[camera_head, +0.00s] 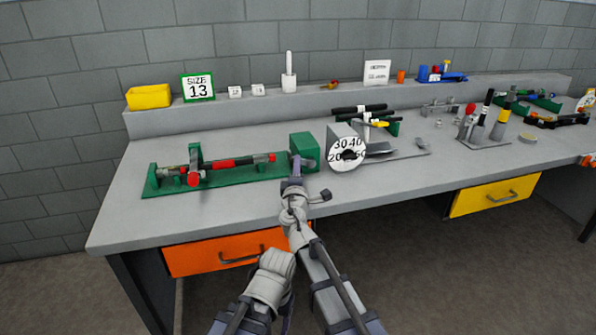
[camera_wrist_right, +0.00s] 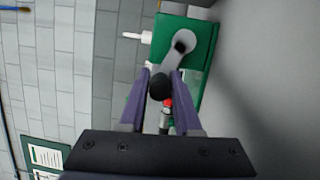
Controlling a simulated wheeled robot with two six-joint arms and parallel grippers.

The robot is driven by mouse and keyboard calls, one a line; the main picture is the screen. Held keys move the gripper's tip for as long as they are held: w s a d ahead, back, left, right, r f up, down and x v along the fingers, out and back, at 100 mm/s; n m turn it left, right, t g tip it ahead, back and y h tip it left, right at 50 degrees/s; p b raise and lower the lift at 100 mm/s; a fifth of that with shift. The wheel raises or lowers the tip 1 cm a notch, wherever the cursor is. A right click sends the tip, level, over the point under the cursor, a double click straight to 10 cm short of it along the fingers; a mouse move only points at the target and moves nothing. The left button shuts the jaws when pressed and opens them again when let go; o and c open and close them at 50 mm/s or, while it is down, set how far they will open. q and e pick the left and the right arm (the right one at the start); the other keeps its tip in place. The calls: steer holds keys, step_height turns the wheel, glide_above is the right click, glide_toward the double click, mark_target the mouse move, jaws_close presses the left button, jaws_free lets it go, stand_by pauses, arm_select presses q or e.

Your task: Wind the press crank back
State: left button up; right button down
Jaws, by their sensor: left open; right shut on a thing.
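The press (camera_head: 228,168) is a long green frame with a red and black shaft and a red knob, on the left part of the bench. A green box (camera_head: 303,146) stands at its right end. The grey crank (camera_head: 309,163) is on that box; in the right wrist view the crank (camera_wrist_right: 181,46) ends in a black handle (camera_wrist_right: 160,88). My right gripper (camera_head: 291,184) has its purple fingers (camera_wrist_right: 160,95) either side of that handle, shut on it. My left gripper (camera_head: 272,265) is lower, in front of the bench, empty; its fingertips are hard to make out.
A white dial drum (camera_head: 346,158) stands just right of the green box, near the crank. Pliers-like tools (camera_head: 368,112) lie behind it. A shelf with a yellow bin (camera_head: 149,96) and a size 13 sign (camera_head: 198,87) runs behind. The bench front left is clear.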

steer(key=shift+f+n+b, duration=0.2)
steer(key=shift+n+b, duration=0.1)
steer(key=shift+n, duration=0.1)
steer(key=c, duration=0.6)
jaws_free()
